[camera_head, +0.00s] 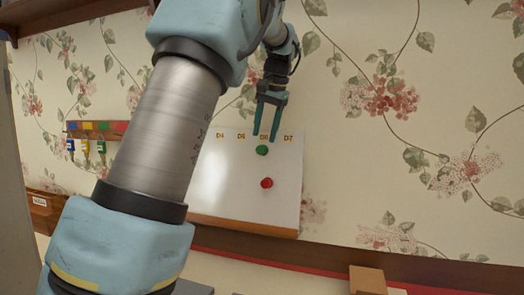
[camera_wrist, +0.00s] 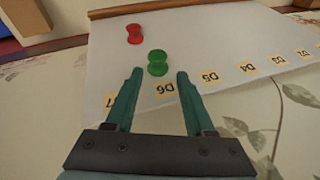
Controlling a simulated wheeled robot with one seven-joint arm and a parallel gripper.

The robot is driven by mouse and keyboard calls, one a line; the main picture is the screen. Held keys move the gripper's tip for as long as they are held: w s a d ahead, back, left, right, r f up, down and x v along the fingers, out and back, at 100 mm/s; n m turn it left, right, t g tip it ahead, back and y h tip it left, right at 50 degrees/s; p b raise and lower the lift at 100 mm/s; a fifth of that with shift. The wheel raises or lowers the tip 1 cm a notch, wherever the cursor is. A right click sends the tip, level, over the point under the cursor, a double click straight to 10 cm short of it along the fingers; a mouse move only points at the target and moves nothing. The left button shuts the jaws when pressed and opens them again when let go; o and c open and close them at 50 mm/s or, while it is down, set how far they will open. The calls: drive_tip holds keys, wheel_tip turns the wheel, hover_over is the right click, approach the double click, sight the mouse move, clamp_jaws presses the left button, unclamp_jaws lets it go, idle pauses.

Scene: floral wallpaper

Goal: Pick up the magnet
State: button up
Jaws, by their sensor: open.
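A green magnet (camera_head: 262,150) sits on a white board (camera_head: 235,185) mounted on the wall, just below the D6 label. A red magnet (camera_head: 267,183) sits lower on the same board. In the wrist view the green magnet (camera_wrist: 157,62) lies just beyond and between my fingertips, and the red magnet (camera_wrist: 134,33) is farther off to the left. My gripper (camera_head: 265,138) is open and empty at the board's top edge, its fingers on either side of the D6 label. It also shows in the wrist view (camera_wrist: 159,75).
The board has a row of yellow labels along its top edge and a wooden ledge (camera_head: 240,225) at its bottom. A coloured key rack (camera_head: 95,130) hangs at the left. A cardboard box (camera_head: 368,280) stands below right.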

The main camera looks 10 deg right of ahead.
sight(262, 146)
drive_tip(key=shift+p+x, duration=0.55)
drive_tip(key=shift+x, duration=1.75)
clamp_jaws()
